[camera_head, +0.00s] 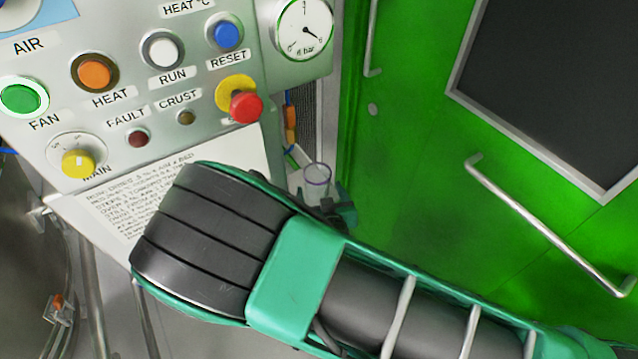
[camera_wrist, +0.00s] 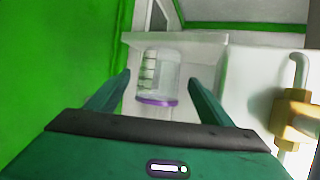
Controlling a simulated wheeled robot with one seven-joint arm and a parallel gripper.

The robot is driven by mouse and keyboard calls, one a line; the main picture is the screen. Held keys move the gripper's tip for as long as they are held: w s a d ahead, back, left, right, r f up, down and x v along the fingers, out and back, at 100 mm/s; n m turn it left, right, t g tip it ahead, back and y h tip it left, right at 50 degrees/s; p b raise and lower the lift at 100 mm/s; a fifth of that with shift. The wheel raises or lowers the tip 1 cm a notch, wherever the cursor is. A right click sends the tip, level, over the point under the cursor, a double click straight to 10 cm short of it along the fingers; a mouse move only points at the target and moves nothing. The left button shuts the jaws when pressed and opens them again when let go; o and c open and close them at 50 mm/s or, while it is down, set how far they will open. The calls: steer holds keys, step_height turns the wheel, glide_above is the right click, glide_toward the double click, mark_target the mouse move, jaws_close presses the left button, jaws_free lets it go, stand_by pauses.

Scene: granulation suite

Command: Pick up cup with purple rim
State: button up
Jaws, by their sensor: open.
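The cup with the purple rim (camera_head: 317,176) is a clear cup, partly hidden behind my arm in the head view. My gripper (camera_wrist: 163,86) is open, with one finger on each side of the cup and a visible gap on both sides. In the head view only a small part of my gripper (camera_head: 345,214) shows beside the cup. I cannot tell whether it touches the cup.
A control panel (camera_head: 200,100) with buttons, a red stop knob (camera_head: 246,107) and a gauge (camera_head: 303,29) stands at left. A green door (camera_head: 430,130) with metal handles is at right. A brass fitting (camera_wrist: 292,120) on a pipe is close at right in the wrist view.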

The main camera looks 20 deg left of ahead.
mark_target(316, 179)
steer(key=shift+x, duration=2.65)
steer(key=shift+s, duration=0.1)
steer(key=shift+c, duration=0.5)
steer(key=c, duration=1)
